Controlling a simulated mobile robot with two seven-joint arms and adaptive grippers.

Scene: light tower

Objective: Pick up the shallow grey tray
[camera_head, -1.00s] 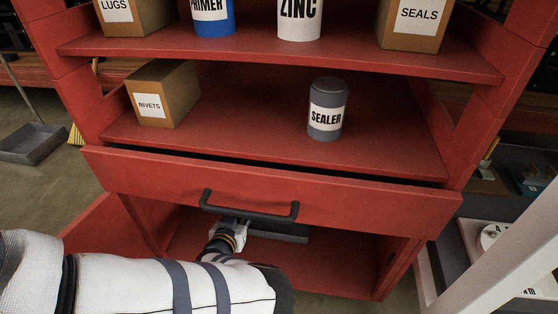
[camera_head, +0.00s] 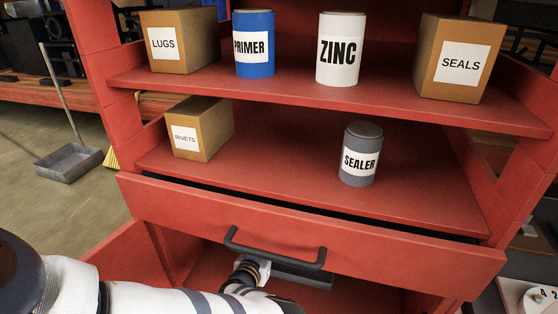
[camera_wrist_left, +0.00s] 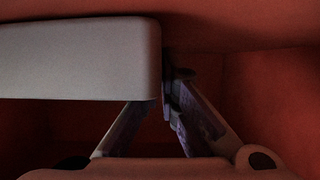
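The shallow grey tray (camera_head: 304,278) lies in the lower compartment of the red cabinet, below the drawer. The handle and my left arm partly hide it. In the left wrist view the tray (camera_wrist_left: 75,60) fills the upper left, with its rounded end near the middle. My left gripper (camera_head: 252,265) reaches in under the drawer handle to the tray's left part. In the wrist view its fingers (camera_wrist_left: 163,85) close in on the tray's end. One finger lies against the end; the other finger's tip is hidden behind the tray. My right gripper is not in view.
The black drawer handle (camera_head: 274,252) and slightly open drawer front (camera_head: 400,258) hang just above my left wrist. Shelves above hold a SEALER can (camera_head: 361,155), a RIVETS box (camera_head: 200,128) and several other labelled items. A dustpan (camera_head: 70,163) stands on the floor at left.

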